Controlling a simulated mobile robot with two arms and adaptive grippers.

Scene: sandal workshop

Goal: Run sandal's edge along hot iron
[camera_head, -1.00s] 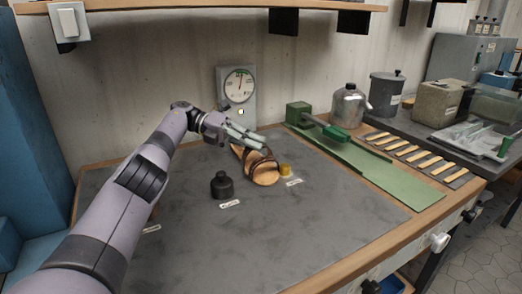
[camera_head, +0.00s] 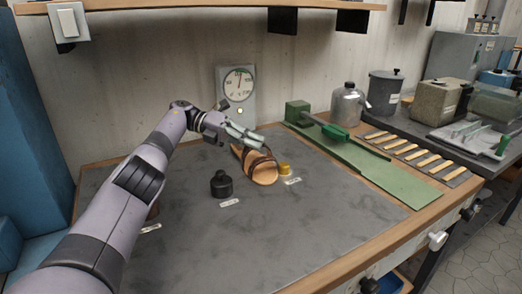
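The tan sandal (camera_head: 263,174) with dark straps is at the back middle of the grey bench mat, tilted, its rounded end toward me. My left gripper (camera_head: 246,138) is at the sandal's upper end, its pale fingers overlapping the straps; it looks shut on the sandal, though the contact is partly hidden. A grey box with a round temperature dial (camera_head: 238,86) and a small lamp stands against the wall behind the gripper. I cannot make out the hot iron itself; the arm and sandal cover that area. My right gripper is not in view.
A black pot (camera_head: 221,185) stands left of the sandal, and a small yellow piece (camera_head: 284,169) close to its right. A green lever tool (camera_head: 330,131) and green plate (camera_head: 393,184) lie at the right. The mat's front (camera_head: 285,240) is clear.

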